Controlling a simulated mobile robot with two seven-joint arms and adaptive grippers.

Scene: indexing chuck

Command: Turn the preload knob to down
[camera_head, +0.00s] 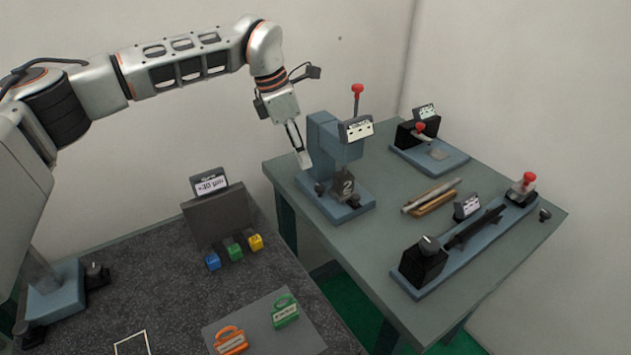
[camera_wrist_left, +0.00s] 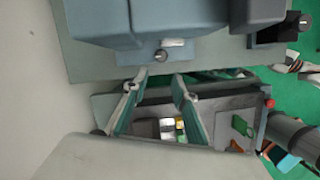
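My left gripper (camera_head: 302,158) points down just left of the blue-grey press-like fixture (camera_head: 322,137) on the green-grey table. In the left wrist view its two fingers (camera_wrist_left: 158,82) stand apart with nothing between them. The fixture carries a dark block marked 2 (camera_head: 343,187) and small dark knobs (camera_head: 353,200) at its base. In the left wrist view the fixture (camera_wrist_left: 155,18) fills the top, with a small round knob (camera_wrist_left: 160,56) on its near face, apart from the fingers. No readable label tells which knob is the preload knob. My right gripper is out of view.
A red-topped lever (camera_head: 357,92) and a label plate (camera_head: 357,130) rise at the fixture. A long rail fixture (camera_head: 470,245) with a black dial box (camera_head: 418,266) lies to the right. Another red-knobbed fixture (camera_head: 430,155) stands behind. Rods (camera_head: 432,197) lie between them.

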